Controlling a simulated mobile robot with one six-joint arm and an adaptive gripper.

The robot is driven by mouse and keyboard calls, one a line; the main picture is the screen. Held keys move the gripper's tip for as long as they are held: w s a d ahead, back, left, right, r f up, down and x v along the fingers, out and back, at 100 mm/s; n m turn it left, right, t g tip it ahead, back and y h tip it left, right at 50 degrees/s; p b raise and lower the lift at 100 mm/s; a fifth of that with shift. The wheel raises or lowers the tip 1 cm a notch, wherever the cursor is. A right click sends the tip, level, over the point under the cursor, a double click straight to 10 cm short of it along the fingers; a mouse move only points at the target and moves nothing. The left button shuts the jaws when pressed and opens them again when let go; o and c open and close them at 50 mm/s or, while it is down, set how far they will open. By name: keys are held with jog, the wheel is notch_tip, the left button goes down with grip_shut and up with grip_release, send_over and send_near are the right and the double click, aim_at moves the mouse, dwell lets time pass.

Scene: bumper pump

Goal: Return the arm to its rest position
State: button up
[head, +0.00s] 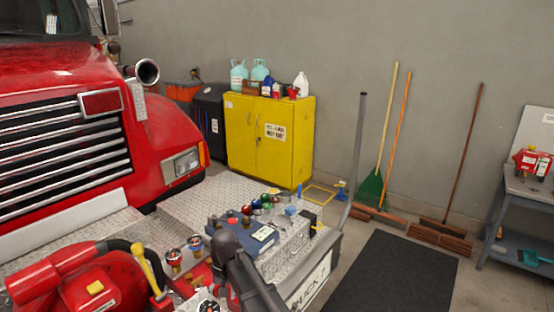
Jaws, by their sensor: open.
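My gripper cannot be made out in the head view. A dark grey, bent, rounded shape (243,268) rises from the bottom edge in front of the bumper. I cannot tell whether it is part of my arm or a fitting on the pump. The red pump (88,285) fills the bottom left, with a yellow-handled lever (148,270) and a black hose beside it. Gauges (185,252) stand to its right.
The red truck (165,130) and its diamond-plate bumper (195,205) take up the left. Small coloured caps and a blue box (252,240) sit on the bumper. A yellow cabinet (245,135), brooms (385,140) and a grey workbench (520,195) line the wall. The black mat (390,275) is clear.

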jog(key=s+d+f+m+t+b, duration=0.1)
jog(key=s+d+f+b, duration=0.1)
jog(key=d, duration=1.5)
jog(key=s+d+f+m+h+b, duration=0.1)
jog(key=s+d, duration=0.4)
jog(key=d, duration=1.2)
notch_tip(320, 180, down, 2)
jog(key=shift+f+m+t+b, duration=0.2)
jog(key=shift+m+t+b, duration=0.2)
jog(key=shift+b, duration=0.45)
jog(key=shift+w, duration=0.1)
jog(key=shift+c, duration=1.3)
